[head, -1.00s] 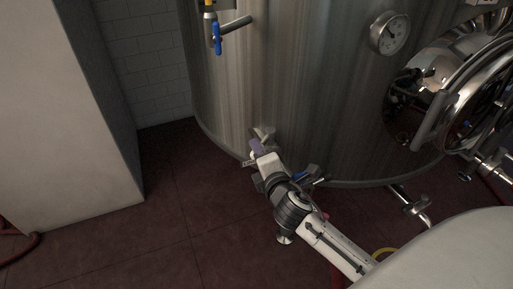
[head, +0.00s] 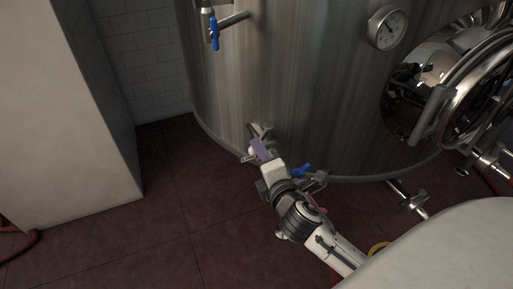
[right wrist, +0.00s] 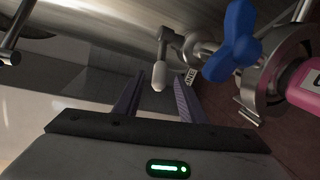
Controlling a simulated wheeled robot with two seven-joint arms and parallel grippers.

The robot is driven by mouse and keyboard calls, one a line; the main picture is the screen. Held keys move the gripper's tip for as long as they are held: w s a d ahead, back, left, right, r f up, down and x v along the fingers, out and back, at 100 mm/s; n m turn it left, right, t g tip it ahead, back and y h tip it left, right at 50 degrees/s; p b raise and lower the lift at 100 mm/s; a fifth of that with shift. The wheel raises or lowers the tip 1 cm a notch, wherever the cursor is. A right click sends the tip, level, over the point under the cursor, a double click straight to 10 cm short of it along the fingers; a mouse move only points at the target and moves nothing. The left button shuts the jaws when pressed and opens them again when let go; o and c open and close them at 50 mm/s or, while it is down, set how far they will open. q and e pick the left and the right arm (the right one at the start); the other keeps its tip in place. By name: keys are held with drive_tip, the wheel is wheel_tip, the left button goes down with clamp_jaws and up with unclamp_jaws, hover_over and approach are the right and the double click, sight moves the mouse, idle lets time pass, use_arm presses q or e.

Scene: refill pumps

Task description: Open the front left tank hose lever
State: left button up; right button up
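My right gripper (head: 258,151) reaches in from the lower right to the foot of the steel tank (head: 290,90). In the right wrist view its two purplish fingers (right wrist: 158,98) are apart. A steel lever with a white rounded tip (right wrist: 158,78) shows between and just beyond the fingertips; I cannot tell if they touch it. It is on a pipe fitting with a small tag (right wrist: 191,77). A blue winged handle (right wrist: 232,42) is to the right, beside a steel clamp and a pink hose end (right wrist: 303,82). The blue handle also shows in the head view (head: 301,171). My left gripper is not in view.
Higher on the tank hangs another blue-handled valve (head: 215,33). A gauge (head: 388,28) and a round manway (head: 455,90) are on the right. A pale block (head: 70,110) stands left. The dark red floor (head: 160,215) between is clear.

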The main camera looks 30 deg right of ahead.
drive_tip(key=v, duration=0.6)
